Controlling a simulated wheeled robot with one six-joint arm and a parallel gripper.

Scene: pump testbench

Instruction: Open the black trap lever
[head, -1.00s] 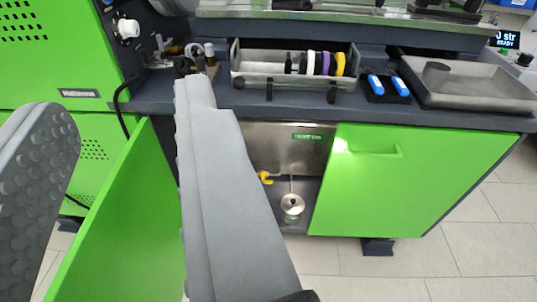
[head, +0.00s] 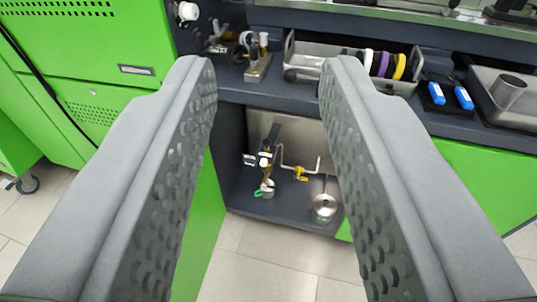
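The black lever (head: 275,130) shows inside the open lower cabinet, at the top of a small brass fitting (head: 266,170) with white tags. A green handle (head: 259,193) sits low on that fitting. A yellow valve handle (head: 300,173) on a thin metal pipe is to its right. My gripper (head: 268,68) is wide open and empty. Its two grey fingers frame the cabinet opening in the picture, with the lever seen between them. The fingers look well in front of the lever and do not touch it.
A metal cup (head: 325,207) stands on the cabinet floor. The green left door (head: 207,235) is swung open; the green right door (head: 485,185) is partly hidden by my right finger. The dark worktop (head: 270,95) above carries a tray of coloured rings (head: 303,58) and blue-handled items (head: 437,93).

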